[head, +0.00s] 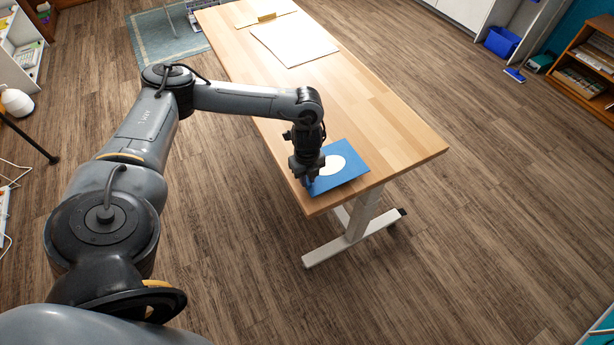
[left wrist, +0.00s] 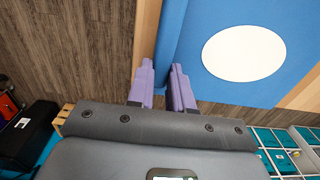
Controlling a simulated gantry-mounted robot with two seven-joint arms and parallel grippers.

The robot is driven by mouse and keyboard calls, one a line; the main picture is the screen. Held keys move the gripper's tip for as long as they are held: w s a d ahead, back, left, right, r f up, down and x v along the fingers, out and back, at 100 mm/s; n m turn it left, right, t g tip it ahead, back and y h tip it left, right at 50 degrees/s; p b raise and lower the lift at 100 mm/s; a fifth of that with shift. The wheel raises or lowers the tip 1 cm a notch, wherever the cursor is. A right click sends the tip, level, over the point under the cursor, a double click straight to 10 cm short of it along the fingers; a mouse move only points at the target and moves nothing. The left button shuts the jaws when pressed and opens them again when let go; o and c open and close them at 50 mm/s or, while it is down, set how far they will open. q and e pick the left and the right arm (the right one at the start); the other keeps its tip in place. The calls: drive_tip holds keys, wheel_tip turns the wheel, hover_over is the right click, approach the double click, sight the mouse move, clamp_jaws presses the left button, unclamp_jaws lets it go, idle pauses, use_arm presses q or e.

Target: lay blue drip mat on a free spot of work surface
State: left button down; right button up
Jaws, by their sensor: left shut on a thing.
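The blue drip mat (head: 353,173), with a white oval on it, is at the near end of the wooden work surface (head: 405,140). My left gripper (head: 307,182) points down at the mat's left edge and is shut on it. In the left wrist view the mat (left wrist: 215,88) runs between the purple fingers of my gripper (left wrist: 163,75), and its gripped edge looks bent or folded. I cannot tell whether the rest of the mat touches the surface or hangs just above it. My right gripper is not in view.
The wood between the board and the mat is bare. A blue bin (head: 502,41) and a shelf (head: 590,65) stand apart at the right.

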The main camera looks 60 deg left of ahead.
use_arm(q)
drive_tip(key=shift+f, duration=0.5)
idle(0.3)
drive_tip(key=shift+f, duration=0.1)
drive_tip(key=shift+f+b, duration=0.4)
drive_tip(key=shift+f, duration=0.1)
drive_tip(key=shift+f, duration=0.15)
drive_tip(key=shift+f, duration=0.55)
drive_tip(key=shift+f, duration=0.1)
idle(0.7)
